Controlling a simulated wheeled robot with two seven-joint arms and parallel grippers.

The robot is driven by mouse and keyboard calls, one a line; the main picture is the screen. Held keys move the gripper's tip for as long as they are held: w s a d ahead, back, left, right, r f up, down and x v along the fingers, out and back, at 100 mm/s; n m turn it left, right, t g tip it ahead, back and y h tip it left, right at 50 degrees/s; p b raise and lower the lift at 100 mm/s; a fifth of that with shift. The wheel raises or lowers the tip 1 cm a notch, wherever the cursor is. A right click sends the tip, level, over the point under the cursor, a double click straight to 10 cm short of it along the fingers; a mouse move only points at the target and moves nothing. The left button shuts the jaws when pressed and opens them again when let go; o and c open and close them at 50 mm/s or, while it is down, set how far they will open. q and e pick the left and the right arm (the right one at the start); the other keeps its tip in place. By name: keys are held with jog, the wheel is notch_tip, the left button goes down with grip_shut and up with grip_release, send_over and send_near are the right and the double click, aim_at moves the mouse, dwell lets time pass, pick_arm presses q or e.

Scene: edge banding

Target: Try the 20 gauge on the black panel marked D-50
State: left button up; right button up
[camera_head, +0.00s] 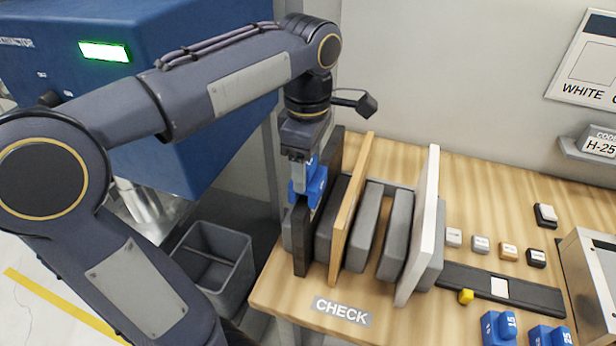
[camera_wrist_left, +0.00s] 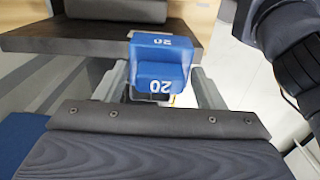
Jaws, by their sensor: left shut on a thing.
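My left gripper (camera_head: 300,172) is shut on the blue 20 gauge (camera_head: 316,188). The number 20 reads upside down on the gauge in the left wrist view (camera_wrist_left: 160,72). The gauge is at the top of the dark black panel (camera_head: 301,245), the leftmost upright panel in the rack. The panel's edge also shows beside the gauge in the left wrist view (camera_wrist_left: 80,40). I cannot tell whether the gauge's slot is around the panel edge or only against it. No D-50 mark is readable. My right gripper is in neither view.
A wood-coloured panel (camera_head: 352,205) and a white panel (camera_head: 420,225) stand to the right between grey rack blocks (camera_head: 364,232). Blue 15 (camera_head: 498,328) and 25 (camera_head: 550,336) gauges stand front right. A CHECK label (camera_head: 342,311) lies in front; a grey bin (camera_head: 215,262) is left.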

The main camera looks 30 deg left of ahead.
pick_arm(q)
jog(key=shift+r+p, duration=2.95)
jog(key=shift+r, duration=0.3)
